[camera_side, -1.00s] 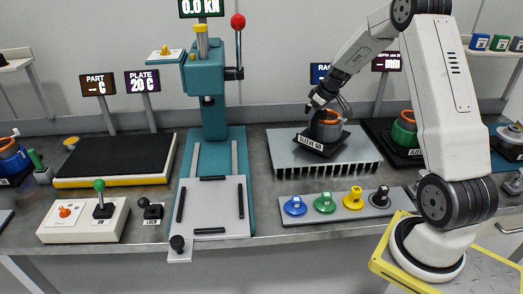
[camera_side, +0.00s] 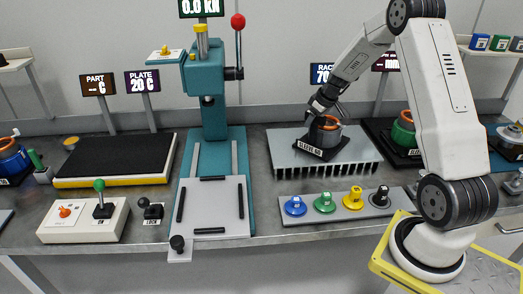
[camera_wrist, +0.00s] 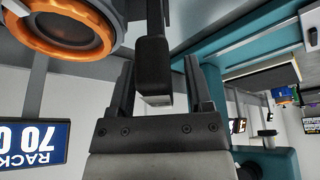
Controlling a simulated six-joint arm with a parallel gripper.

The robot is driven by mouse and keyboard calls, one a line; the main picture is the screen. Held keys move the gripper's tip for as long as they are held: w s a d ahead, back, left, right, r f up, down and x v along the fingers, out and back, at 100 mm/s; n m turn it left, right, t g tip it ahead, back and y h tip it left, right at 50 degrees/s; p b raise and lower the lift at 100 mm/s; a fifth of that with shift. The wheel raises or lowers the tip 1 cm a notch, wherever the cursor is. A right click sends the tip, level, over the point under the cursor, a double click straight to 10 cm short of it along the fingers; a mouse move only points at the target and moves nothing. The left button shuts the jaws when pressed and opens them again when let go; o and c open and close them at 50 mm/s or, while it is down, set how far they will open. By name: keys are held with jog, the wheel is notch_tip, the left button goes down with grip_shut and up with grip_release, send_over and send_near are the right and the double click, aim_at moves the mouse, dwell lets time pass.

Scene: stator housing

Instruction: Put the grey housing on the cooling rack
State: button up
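The grey housing (camera_side: 333,136), with an orange ring inside its top, sits on a black carrier labelled SLEEVE 60 (camera_side: 311,149). The carrier rests on the finned cooling rack (camera_side: 359,160) in the side view. My gripper (camera_side: 323,113) is at the housing's left side, close against it. In the wrist view the housing (camera_wrist: 108,12) fills the upper left corner. There my gripper's two fingers (camera_wrist: 160,75) stand apart on either side of a black upright block (camera_wrist: 153,68), with visible gaps; the fingertip contact is partly hidden.
The rack display (camera_side: 321,73) reads 70. A green housing (camera_side: 404,133) stands on a black base right of the rack. Colored knobs (camera_side: 324,202) lie in front of it. The teal press (camera_side: 213,110) and black hot plate (camera_side: 115,157) are to the left.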

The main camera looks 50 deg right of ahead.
jog(key=shift+r, duration=0.15)
jog(key=v, duration=1.2)
dwell(0.7)
jog(key=s+a+f+g, duration=0.1)
jog(key=a+f, duration=0.1)
jog(key=a, duration=0.8)
jog(key=s+a+f, duration=0.1)
jog(key=a+f, duration=0.1)
jog(key=a, duration=0.7)
jog(key=s+a+f, duration=0.4)
jog(key=s+a, duration=0.4)
jog(key=a, duration=0.4)
jog(key=shift+s+a+g, duration=0.4)
